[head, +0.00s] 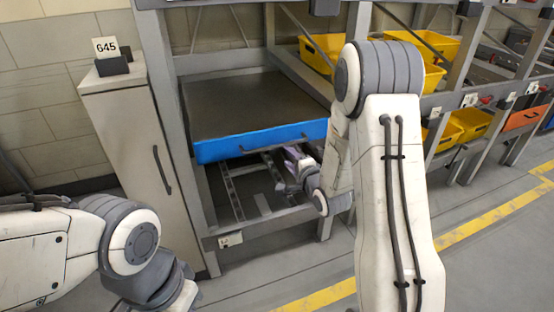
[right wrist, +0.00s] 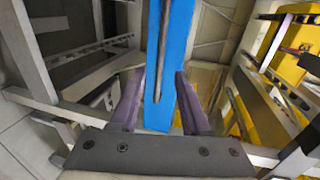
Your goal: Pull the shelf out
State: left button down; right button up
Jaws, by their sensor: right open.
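The shelf is a wide drawer-like tray with a dark flat top (head: 255,103) and a bright blue front, set in a grey metal rack. A dark bar handle (head: 262,142) runs along the blue front. My right gripper (head: 293,154) is just below the right part of that front, partly hidden by my arm. In the right wrist view, the open purple-grey fingers (right wrist: 158,78) stand on either side of the blue front (right wrist: 178,60), with the handle (right wrist: 163,52) beyond the fingertips. The jaws are not closed on the handle. My left arm is at lower left; its gripper is out of frame.
A pale cabinet (head: 128,150) marked 645 stands left of the rack. Below the shelf is an open bay with metal rails (head: 230,190). Yellow bins (head: 470,124) fill racks on the right. The floor in front is clear, with a yellow line (head: 470,228).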

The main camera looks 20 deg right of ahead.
aim_at(277, 146)
jog(key=b+x, duration=0.1)
jog(key=x, duration=0.9)
jog(key=shift+w+d, duration=0.1)
jog(key=shift+w, duration=0.1)
grip_shut()
dwell(1.1)
